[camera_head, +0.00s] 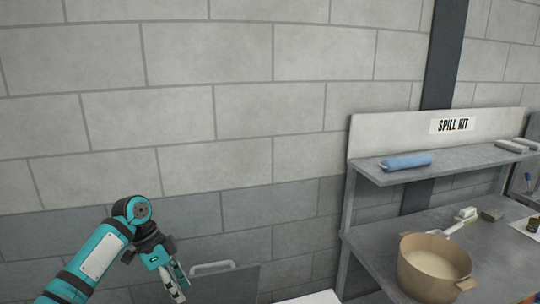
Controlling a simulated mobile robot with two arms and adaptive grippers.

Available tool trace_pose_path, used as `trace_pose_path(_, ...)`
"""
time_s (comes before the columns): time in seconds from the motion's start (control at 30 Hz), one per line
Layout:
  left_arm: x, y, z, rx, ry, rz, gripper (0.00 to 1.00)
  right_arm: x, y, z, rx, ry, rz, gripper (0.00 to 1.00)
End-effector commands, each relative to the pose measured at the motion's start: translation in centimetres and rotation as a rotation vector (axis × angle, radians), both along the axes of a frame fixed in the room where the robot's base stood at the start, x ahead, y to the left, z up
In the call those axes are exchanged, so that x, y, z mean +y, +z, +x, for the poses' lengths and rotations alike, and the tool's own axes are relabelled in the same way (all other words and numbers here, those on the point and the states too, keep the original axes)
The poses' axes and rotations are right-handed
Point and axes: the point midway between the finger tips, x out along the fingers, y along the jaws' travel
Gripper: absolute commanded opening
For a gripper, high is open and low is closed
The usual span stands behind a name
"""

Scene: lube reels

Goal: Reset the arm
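My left arm comes in from the lower left, teal with black joints. My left gripper (177,286) hangs at its end, pointing down in front of the grey wall near the bottom of the view. The fingers are small and seen from the side, so their gap is unclear. Nothing can be made out in them. My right gripper is not in view.
A grey workbench (385,255) with a raised shelf (455,160) stands at right under a "SPILL KIT" sign (452,125). A blue roll (405,162) lies on the shelf. A tan bucket (433,270) and a white-handled brush (462,219) are below. A grey panel (228,284) stands beside my gripper.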

Motion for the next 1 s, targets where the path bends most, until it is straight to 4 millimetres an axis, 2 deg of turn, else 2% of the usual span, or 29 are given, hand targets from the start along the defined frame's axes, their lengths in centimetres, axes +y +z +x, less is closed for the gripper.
trace_pose_path(0.17, -1.8, -3.9, -1.9, 0.010, 0.014, 0.032, 0.36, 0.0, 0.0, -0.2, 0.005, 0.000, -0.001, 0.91)
trace_pose_path(0.37, -4.3, -9.2, -5.4, 0.010, 0.061, 0.073, 0.36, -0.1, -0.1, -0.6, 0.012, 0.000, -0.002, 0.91)
trace_pose_path(0.47, -5.9, -12.2, -8.1, 0.003, 0.106, 0.089, 0.36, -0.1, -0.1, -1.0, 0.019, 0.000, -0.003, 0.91)
trace_pose_path(0.63, -8.4, -16.9, -14.9, -0.027, 0.273, 0.105, 0.36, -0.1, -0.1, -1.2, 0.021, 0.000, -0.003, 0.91)
trace_pose_path(0.8, -8.5, -18.6, -21.6, -0.064, 0.521, 0.115, 0.36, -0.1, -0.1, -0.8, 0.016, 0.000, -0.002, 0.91)
trace_pose_path(1.0, -6.6, -18.1, -26.4, -0.097, 0.750, 0.143, 0.36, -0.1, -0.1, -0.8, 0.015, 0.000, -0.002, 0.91)
